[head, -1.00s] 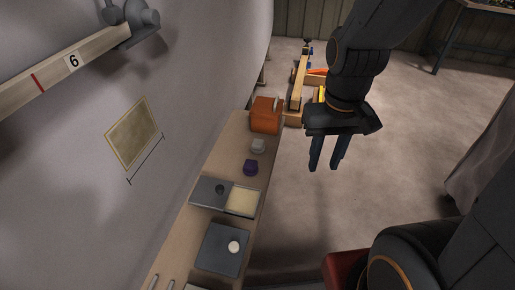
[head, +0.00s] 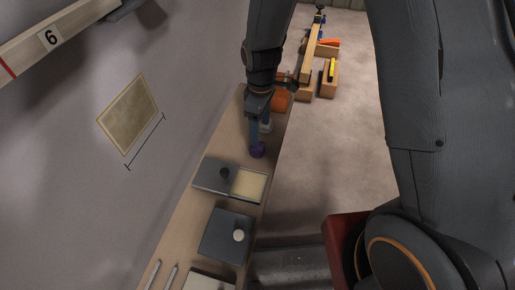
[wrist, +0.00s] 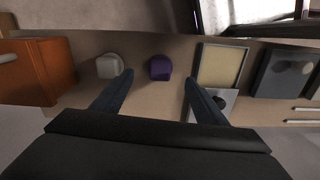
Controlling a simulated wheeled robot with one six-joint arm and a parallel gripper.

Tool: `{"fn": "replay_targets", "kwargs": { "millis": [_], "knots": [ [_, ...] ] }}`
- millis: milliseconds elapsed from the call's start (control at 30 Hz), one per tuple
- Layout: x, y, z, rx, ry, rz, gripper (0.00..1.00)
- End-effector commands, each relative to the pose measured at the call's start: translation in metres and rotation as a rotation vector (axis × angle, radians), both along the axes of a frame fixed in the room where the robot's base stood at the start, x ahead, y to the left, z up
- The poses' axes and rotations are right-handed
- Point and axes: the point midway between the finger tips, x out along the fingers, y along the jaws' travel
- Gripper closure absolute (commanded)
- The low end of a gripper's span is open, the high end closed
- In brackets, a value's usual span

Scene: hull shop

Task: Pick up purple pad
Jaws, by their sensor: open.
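The purple pad (head: 257,150) is a small dark purple block on the narrow wooden shelf (head: 190,211). In the wrist view the purple pad (wrist: 160,68) lies ahead of the gap between my fingers. My gripper (head: 259,132) is above the shelf, pointing down, with its fingers close to the pad in the head view. In the wrist view my gripper (wrist: 163,88) is open, its two fingers wide apart and nothing between them. I cannot tell from these views how high the fingertips are above the pad.
A white pad (wrist: 109,66) sits left of the purple one in the wrist view, close to my left finger. An orange box (wrist: 37,71) stands beyond it. A grey tray with a cream panel (wrist: 219,65) and a dark plate (head: 224,235) are on the other side. The wall runs along the shelf.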

Motion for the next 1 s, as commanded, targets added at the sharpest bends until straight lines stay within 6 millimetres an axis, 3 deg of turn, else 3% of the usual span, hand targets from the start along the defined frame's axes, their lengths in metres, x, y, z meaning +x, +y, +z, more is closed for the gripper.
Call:
{"fn": "replay_targets", "kwargs": {
  "millis": [200,800,1000],
  "knots": [
    [0.006,0.013,-0.024,0.0,0.001,0.094,0.33],
    [0.002,0.008,-0.087,-0.001,0.003,0.092,0.33],
    [0.003,0.009,-0.097,0.0,0.0,0.092,0.33]
  ]
}}
